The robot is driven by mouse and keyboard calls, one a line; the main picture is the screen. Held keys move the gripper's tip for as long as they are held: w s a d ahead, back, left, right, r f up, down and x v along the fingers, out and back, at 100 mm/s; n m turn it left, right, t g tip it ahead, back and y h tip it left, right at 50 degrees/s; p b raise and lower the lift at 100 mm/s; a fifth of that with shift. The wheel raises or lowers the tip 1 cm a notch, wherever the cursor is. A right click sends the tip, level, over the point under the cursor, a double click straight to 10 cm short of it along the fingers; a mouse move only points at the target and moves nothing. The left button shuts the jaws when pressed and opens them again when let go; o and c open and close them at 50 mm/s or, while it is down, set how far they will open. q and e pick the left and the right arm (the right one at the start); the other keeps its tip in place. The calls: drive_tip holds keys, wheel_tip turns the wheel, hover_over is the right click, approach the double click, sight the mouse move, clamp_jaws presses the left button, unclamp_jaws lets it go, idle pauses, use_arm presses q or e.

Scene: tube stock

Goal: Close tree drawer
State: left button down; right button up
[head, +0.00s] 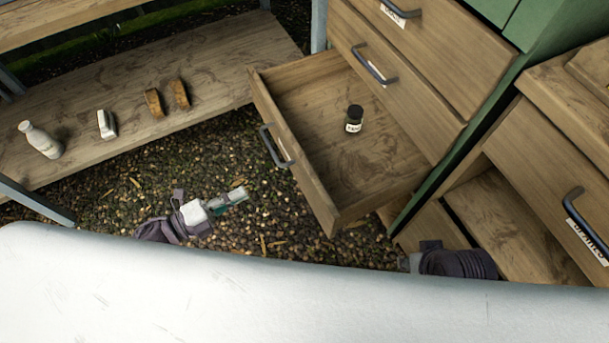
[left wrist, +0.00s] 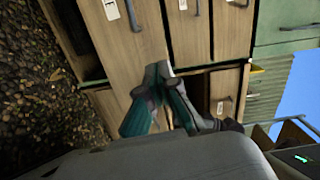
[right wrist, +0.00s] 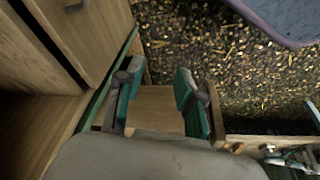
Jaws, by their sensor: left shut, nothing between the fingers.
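A wooden drawer (head: 262,105) stands pulled out of the green-framed cabinet in the head view, with a dark handle (head: 275,146) on its front. Its label cannot be read. A small black bottle (head: 354,117) with a white label stands upright inside it. My left gripper (head: 238,196) is shut and empty, in front of the drawer and apart from it. Its closed fingers (left wrist: 163,72) also show in the left wrist view, facing wooden drawer fronts. My right gripper (right wrist: 157,72) is open and empty in the right wrist view, above a wooden surface (right wrist: 155,100).
A low wooden shelf (head: 220,75) at the left holds a white bottle (head: 40,140), a white item (head: 106,124) and two brown pieces (head: 154,102). Closed drawers (head: 400,78) sit above the open one. Another wooden unit (head: 555,180) stands at the right. Gravelly ground (head: 285,215) lies before the drawer.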

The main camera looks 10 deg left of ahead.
use_arm(q)
drive_tip(key=d+m+g+h, duration=0.1)
drive_tip(key=m, duration=0.1)
drive_tip(key=b, duration=0.1)
approach(305, 169)
drive_tip(key=x, duration=0.6)
drive_tip(key=shift+w, duration=0.15)
drive_tip(key=shift+w+d, duration=0.3)
drive_tip(key=shift+d, duration=0.25)
use_arm(e)
drive_tip(key=shift+s+d+r, duration=0.1)
drive_tip(key=shift+r, duration=0.35)
